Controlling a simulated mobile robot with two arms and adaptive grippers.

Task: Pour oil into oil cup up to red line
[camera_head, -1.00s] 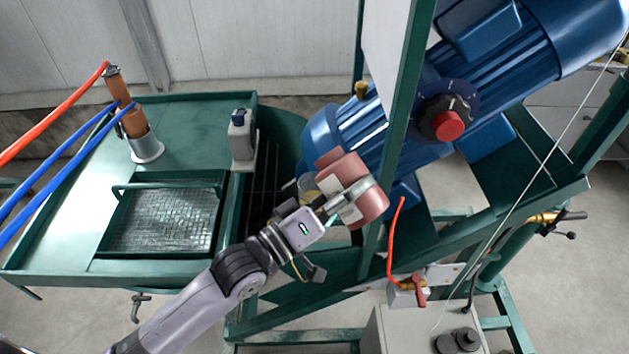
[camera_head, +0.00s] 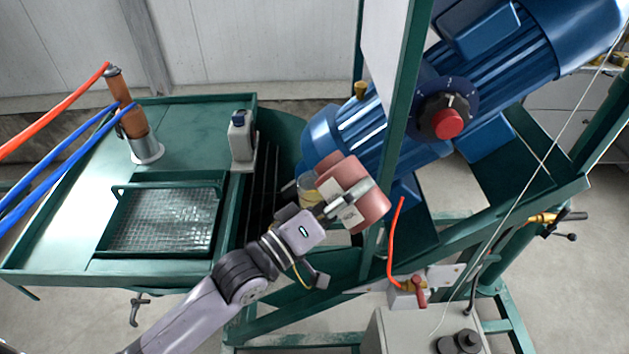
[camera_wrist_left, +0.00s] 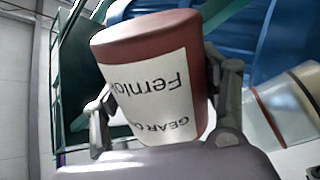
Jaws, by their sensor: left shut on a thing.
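My left gripper (camera_head: 343,207) is shut around a red oil bottle (camera_head: 366,204) with a white label. The bottle is held tilted beside the blue motor. In the left wrist view the bottle (camera_wrist_left: 150,75) sits between the fingers, its "GEAR O…" label upside down; its mouth is hidden. The oil cup (camera_head: 308,188) is partly hidden behind the bottle and shows a yellowish tint. In the left wrist view the clear cup (camera_wrist_left: 294,103) is at the right, with a red line around it. I cannot make out the oil level against that line. My right gripper is in neither view.
The blue motor (camera_head: 350,130) and a green frame post (camera_head: 398,130) stand close to the bottle. A grey canister (camera_head: 241,136) stands at the edge of the green table (camera_head: 190,120). A red-handled valve (camera_head: 418,290) is below right.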

